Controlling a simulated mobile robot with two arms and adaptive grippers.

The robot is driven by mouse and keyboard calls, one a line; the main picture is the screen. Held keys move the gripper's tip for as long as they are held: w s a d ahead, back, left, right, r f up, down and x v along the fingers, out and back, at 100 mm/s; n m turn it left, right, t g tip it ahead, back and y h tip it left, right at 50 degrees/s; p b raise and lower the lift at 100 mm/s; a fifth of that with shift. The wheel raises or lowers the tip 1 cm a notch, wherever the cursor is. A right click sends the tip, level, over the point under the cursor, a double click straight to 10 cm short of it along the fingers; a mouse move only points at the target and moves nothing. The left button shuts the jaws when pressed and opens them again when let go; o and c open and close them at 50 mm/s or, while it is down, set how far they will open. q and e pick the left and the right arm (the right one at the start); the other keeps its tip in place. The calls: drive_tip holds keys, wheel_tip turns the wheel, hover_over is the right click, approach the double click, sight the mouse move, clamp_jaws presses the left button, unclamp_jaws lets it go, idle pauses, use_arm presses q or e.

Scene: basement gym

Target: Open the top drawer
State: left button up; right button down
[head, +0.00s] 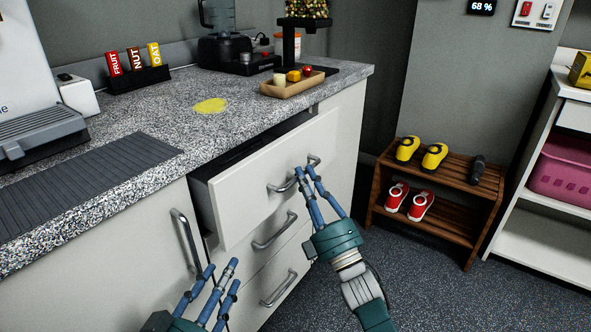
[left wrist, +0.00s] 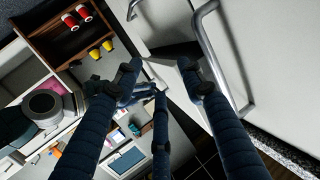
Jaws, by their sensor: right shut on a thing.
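The top drawer (head: 250,182) of the white cabinet is partly open, with a dark gap showing behind its front. My right gripper (head: 305,172) is shut on its metal handle (head: 282,187); the fingers hide the handle's middle. My left gripper (head: 210,280) is open and empty at the lower edge of the head view, in front of the cabinet door and its vertical handle (head: 185,240). In the left wrist view its spread fingers (left wrist: 158,80) have nothing between them, and a metal handle (left wrist: 213,55) is beside them.
Two closed drawers with handles (head: 275,231) (head: 279,289) sit below. The granite counter (head: 165,110) holds a wooden tray (head: 293,88), a blender (head: 222,45) and a box of bars (head: 138,80). A wooden shoe rack (head: 440,202) stands to the right, with clear floor in front.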

use_arm(q)
drive_tip(key=s+a+f+g+y+p, duration=0.25)
drive_tip(key=s+f+g, duration=0.25)
drive_tip(key=f, duration=0.5)
drive_tip(key=s+a+f+g+p, duration=0.2)
drive_tip(key=s+f+g, duration=0.1)
drive_tip(key=s, duration=0.4)
drive_tip(key=s+a+f+g+y+p, duration=0.1)
drive_tip(key=s+a+f+g+p, duration=0.1)
drive_tip(key=s, duration=0.5)
drive_tip(key=a+f+g, duration=0.1)
drive_tip(key=f+g, duration=0.1)
drive_tip(key=g, duration=0.1)
drive_tip(key=shift+s+n, duration=0.15)
drive_tip(key=shift+n, duration=0.15)
use_arm(e)
drive_tip(key=s+d, duration=0.8)
drive_tip(key=d, duration=0.3)
drive_tip(key=s+d, duration=0.8)
drive_tip(key=d, duration=0.3)
drive_tip(key=shift+s+d+f, duration=0.15)
drive_tip(key=shift+s+d, duration=0.1)
drive_tip(key=shift+d, duration=0.1)
drive_tip(key=c, duration=1.7)
unclamp_jaws()
drive_tip(key=shift+o, duration=0.2)
drive_tip(key=v, duration=1.2)
